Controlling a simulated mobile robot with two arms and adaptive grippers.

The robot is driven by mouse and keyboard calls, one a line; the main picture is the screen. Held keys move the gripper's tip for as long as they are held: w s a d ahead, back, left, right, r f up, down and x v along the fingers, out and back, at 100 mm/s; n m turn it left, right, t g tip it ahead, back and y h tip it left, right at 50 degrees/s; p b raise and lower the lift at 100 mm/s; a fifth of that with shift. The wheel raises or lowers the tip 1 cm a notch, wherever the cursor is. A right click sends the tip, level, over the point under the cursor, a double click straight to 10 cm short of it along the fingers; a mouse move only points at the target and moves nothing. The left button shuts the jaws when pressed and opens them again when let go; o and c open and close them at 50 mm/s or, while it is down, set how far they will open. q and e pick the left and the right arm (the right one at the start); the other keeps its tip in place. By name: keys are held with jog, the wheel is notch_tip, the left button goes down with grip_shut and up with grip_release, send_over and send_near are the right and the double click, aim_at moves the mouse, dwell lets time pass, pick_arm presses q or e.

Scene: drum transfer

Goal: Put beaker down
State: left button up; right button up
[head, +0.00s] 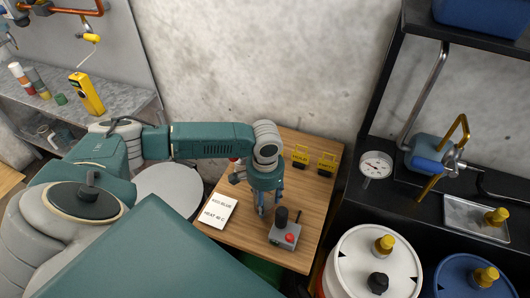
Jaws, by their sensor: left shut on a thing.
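My left gripper (267,208) points down over the wooden table (308,214), with its fingers low near the tabletop. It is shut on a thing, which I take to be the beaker. The beaker itself is not clearly visible between the fingers, and I cannot tell whether its base touches the table. A small grey device (285,235) with a black top and a red knob stands just right of and in front of the fingertips. My right gripper is not in view.
A white note card (221,212) lies left of the gripper. A white drum (372,268) and a blue drum (468,278) stand at right, below a dark shelf with a gauge (376,167).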

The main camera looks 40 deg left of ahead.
pick_arm(q)
jog(key=shift+f, duration=0.35)
jog(key=shift+f, duration=0.15)
jog(key=o, duration=1.2)
jog(key=shift+c, duration=0.2)
